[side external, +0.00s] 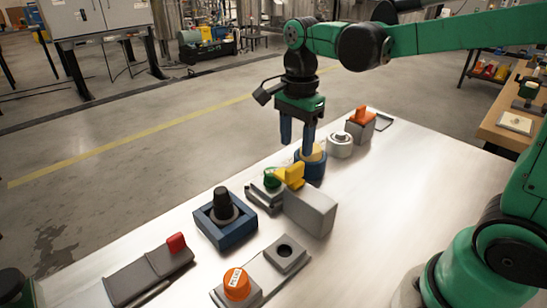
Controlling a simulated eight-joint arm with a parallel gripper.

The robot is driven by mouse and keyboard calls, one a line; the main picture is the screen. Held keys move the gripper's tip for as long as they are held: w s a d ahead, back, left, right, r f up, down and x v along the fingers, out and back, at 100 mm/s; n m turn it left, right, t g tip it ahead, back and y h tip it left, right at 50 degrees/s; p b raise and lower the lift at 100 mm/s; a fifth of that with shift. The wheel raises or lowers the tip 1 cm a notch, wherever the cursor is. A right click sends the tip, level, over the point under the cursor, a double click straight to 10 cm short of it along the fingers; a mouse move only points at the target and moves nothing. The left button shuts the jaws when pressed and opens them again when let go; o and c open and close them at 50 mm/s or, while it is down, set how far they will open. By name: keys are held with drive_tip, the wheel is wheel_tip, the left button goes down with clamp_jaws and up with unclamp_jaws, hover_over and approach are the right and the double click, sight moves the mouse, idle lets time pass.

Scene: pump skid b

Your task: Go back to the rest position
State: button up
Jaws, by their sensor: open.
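My gripper (297,146) hangs from the green arm with its fingers pointing down and apart. It is near the far middle of the metal table (400,210). Its right finger overlaps a blue round part with a tan top (312,165) in the picture. I cannot tell whether they touch. Nothing shows between the fingers.
A yellow handle (291,175) on a grey block (311,211) stands just in front. A white cylinder (340,146) and an orange-topped grey block (360,125) stand to the right. A blue box with a black knob (224,217) and an orange button (237,284) are nearer. The table's right side is clear.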

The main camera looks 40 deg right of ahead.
drive_tip(key=n, duration=0.1)
drive_tip(key=s+n+t, duration=0.1)
drive_tip(key=n, duration=0.1)
drive_tip(key=shift+s+a+r, duration=0.1)
drive_tip(key=shift+r, duration=0.05)
drive_tip(key=s+n+t, duration=0.1)
drive_tip(key=n, duration=0.2)
drive_tip(key=s+n+t, duration=0.1)
drive_tip(key=n+t, duration=0.1)
drive_tip(key=n, duration=0.2)
drive_tip(key=s+n+t, duration=0.1)
drive_tip(key=n, duration=0.3)
drive_tip(key=shift+s+a+f+t, duration=0.2)
drive_tip(key=shift+a+f+t, duration=0.1)
drive_tip(key=shift+f+t, duration=0.1)
drive_tip(key=n, duration=0.1)
drive_tip(key=n+t, duration=0.1)
drive_tip(key=n, duration=0.2)
drive_tip(key=shift+s+a+f, duration=0.1)
drive_tip(key=shift+s+f, duration=0.2)
drive_tip(key=shift+s, duration=0.05)
